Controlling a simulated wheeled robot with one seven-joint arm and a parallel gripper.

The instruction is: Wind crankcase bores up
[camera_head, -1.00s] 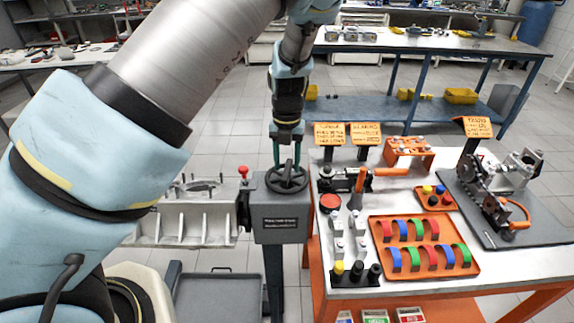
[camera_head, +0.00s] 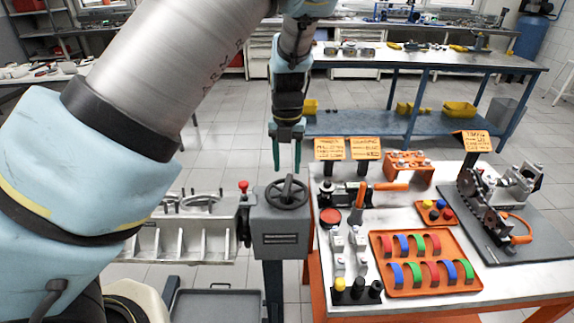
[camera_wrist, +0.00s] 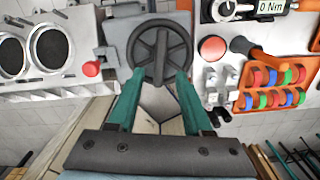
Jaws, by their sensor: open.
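The grey metal crankcase (camera_head: 185,238) hangs on the left side of a grey gearbox stand (camera_head: 280,222). In the head view its ribbed side faces me; in the wrist view its round bores (camera_wrist: 50,50) face upward toward the camera. A dark handwheel (camera_head: 287,193) sits on top of the gearbox; it also shows in the wrist view (camera_wrist: 160,52). A red knob (camera_head: 243,187) stands between crankcase and wheel. My gripper (camera_head: 287,168) is open and empty, pointing down above the wheel. In the wrist view its green fingers (camera_wrist: 160,76) appear apart over the wheel's near rim.
A white-topped workbench (camera_head: 440,300) at right holds an orange tray (camera_head: 390,288) of coloured bearing shells, a red button (camera_head: 330,216), a torque wrench (camera_head: 362,187), and orange signs (camera_head: 330,149). A dark tray (camera_head: 215,305) sits low below the crankcase. A blue table stands behind.

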